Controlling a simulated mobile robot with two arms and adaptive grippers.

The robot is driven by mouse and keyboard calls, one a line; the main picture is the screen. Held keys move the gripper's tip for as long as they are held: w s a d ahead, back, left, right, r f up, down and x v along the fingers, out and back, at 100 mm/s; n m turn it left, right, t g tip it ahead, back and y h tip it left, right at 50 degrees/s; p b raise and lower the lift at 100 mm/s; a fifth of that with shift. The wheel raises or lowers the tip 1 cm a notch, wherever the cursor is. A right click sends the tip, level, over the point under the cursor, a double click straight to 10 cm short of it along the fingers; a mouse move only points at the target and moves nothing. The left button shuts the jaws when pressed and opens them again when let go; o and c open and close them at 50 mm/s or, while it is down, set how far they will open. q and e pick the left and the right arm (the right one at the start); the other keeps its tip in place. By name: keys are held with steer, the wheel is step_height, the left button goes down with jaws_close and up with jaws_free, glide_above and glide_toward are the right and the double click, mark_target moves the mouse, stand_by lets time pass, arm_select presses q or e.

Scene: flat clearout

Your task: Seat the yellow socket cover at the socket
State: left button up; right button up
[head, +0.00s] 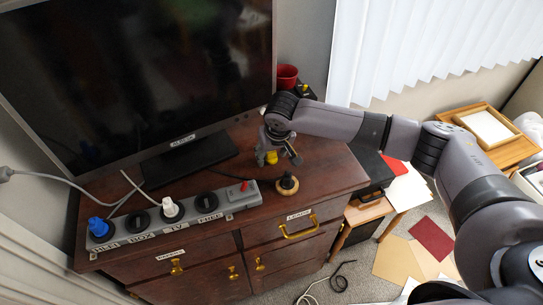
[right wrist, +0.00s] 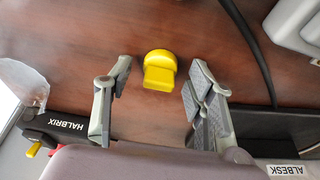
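The yellow socket cover (head: 271,158) sits on the dark wooden cabinet top, to the right of the television foot. In the right wrist view the cover (right wrist: 160,70) has a round part and a blocky part. My right gripper (head: 279,154) is directly above it. It is open, with one finger on each side of the cover and gaps between. A grey power strip (head: 228,198) lies along the cabinet's front left. It holds a blue plug (head: 98,227), a white plug (head: 171,208) and dark round sockets or plugs; I cannot tell which. My left gripper is out of view.
The television (head: 140,75) stands behind the strip. A dark knob on a round wooden base (head: 287,184) stands just in front of my right gripper. A red cup (head: 287,77) is at the back. Cables run left from the strip. Papers lie on the floor at right.

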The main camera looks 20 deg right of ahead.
steer(key=c, duration=0.7)
steer(key=shift+o, duration=0.2)
